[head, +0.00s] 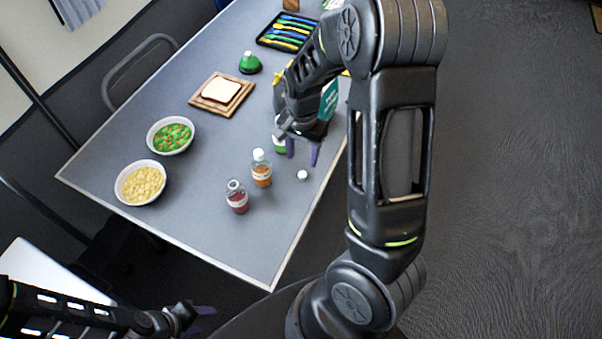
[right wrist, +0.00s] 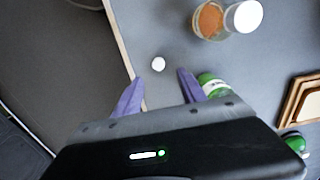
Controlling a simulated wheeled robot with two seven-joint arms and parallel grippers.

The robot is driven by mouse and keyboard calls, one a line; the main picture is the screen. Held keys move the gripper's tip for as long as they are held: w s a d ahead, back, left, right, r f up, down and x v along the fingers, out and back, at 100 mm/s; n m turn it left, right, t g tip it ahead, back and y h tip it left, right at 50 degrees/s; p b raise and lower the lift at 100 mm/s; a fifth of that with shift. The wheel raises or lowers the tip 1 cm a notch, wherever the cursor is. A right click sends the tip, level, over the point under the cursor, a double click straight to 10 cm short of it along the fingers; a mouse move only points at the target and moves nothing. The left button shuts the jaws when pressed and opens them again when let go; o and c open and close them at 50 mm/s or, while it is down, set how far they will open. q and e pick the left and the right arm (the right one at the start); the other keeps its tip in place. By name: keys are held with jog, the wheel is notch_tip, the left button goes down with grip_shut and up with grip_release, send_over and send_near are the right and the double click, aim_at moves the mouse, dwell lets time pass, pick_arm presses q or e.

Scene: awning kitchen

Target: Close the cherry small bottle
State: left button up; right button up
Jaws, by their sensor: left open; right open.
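The cherry small bottle (head: 237,198) stands upright on the table, dark red inside, with no cap on its neck. A small white cap (head: 302,175) lies on the table right of the bottles. It also shows in the right wrist view (right wrist: 158,64), just beyond and between my fingertips. My right gripper (head: 302,154) is open and empty, its purple fingers pointing down over the table behind the cap. My left gripper (head: 204,320) is open and empty, low at the bottom left, off the table. The cherry bottle is out of the right wrist view.
An orange bottle (head: 261,170) with a white cap stands beside the cherry bottle. A green bottle (right wrist: 212,86) is close to my right finger. Two bowls (head: 130,200) (head: 153,147), a bread board (head: 205,107) and a cutlery tray (head: 262,42) stand farther away. The table's right edge is near the cap.

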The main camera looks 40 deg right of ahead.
aim_at(302, 174)
jog(key=shift+f, duration=0.85)
jog(key=shift+f, duration=0.1)
jog(key=shift+s+a+f+p, duration=0.15)
jog(key=shift+f+p, duration=0.3)
jog(key=shift+f, duration=2.1)
grip_shut()
